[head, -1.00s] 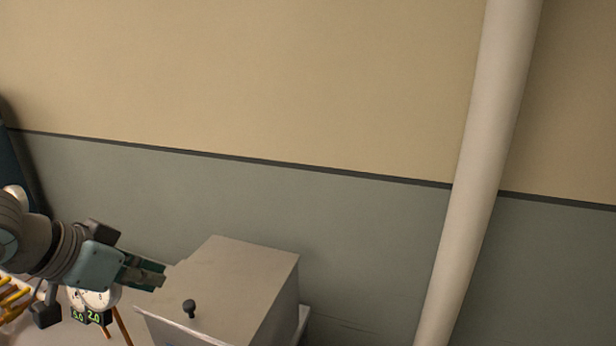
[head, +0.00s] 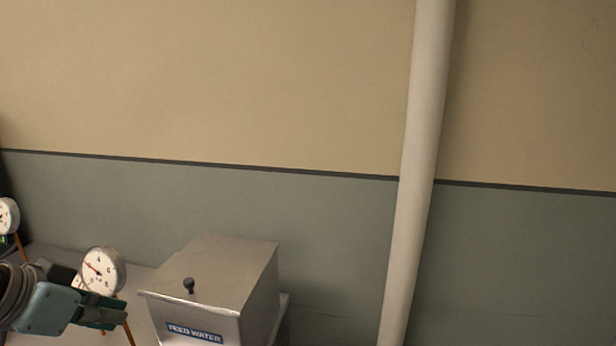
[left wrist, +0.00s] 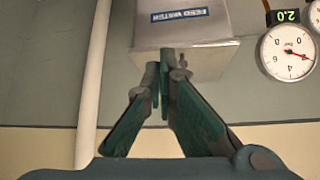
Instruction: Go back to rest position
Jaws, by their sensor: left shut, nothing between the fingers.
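My left gripper (head: 122,314) is at the lower left of the head view, in front of the bench and left of a grey metal box. In the left wrist view its green fingers (left wrist: 162,82) come together at the tips, shut with nothing between them. My right gripper is not in view.
The metal box (head: 217,287) has a black knob on top and a "FEED WATER" label. Round gauges (head: 102,270) stand to its left; one also shows in the left wrist view (left wrist: 288,52). A pale vertical pipe (head: 415,170) runs up the two-tone wall (head: 230,85).

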